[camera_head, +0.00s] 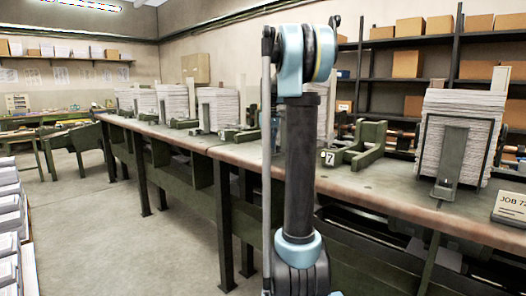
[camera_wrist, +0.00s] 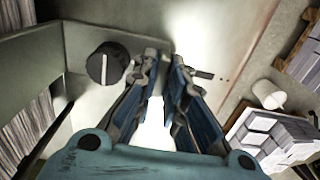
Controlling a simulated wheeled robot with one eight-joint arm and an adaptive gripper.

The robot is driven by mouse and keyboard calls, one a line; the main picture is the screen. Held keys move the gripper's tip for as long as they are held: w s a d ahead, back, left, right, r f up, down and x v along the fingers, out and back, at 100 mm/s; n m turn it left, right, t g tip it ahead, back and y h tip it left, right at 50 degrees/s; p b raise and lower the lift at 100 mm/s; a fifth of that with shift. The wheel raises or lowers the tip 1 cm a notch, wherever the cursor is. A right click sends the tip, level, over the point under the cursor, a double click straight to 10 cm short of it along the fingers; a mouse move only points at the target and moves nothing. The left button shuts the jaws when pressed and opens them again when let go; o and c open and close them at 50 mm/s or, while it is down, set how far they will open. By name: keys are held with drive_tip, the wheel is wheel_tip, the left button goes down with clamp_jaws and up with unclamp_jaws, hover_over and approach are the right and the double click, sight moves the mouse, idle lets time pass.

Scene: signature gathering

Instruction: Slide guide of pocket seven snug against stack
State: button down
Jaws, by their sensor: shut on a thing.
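The white "7" tag (camera_head: 328,157) sits at the front of a pocket on the long bench. A green guide frame (camera_head: 366,146) stands beside it. A paper stack (camera_head: 327,112) there is partly hidden behind my upright arm. In the wrist view, my gripper (camera_wrist: 165,62) has its fingertips at a green plate, seemingly the guide (camera_wrist: 85,38), with a black knob (camera_wrist: 108,63). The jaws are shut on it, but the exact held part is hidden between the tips. Paper edges (camera_wrist: 14,130) show at the left; their gap to the guide is unclear. My gripper is hidden in the head view.
A tall paper stack (camera_head: 462,125) with a green upright stands to the right, near a "JOB 72" sign (camera_head: 510,207). More stacks (camera_head: 172,103) line the bench to the left. Shelves with boxes (camera_head: 407,63) stand behind. The floor (camera_head: 150,250) in front is clear.

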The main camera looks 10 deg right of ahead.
drive_tip(key=shift+w+d, duration=0.15)
drive_tip(key=shift+d, duration=0.05)
drive_tip(key=c, duration=1.6)
unclamp_jaws()
drive_tip(key=shift+c, duration=0.2)
wheel_tip(320, 180, up, 12)
drive_tip(key=shift+f, duration=0.1)
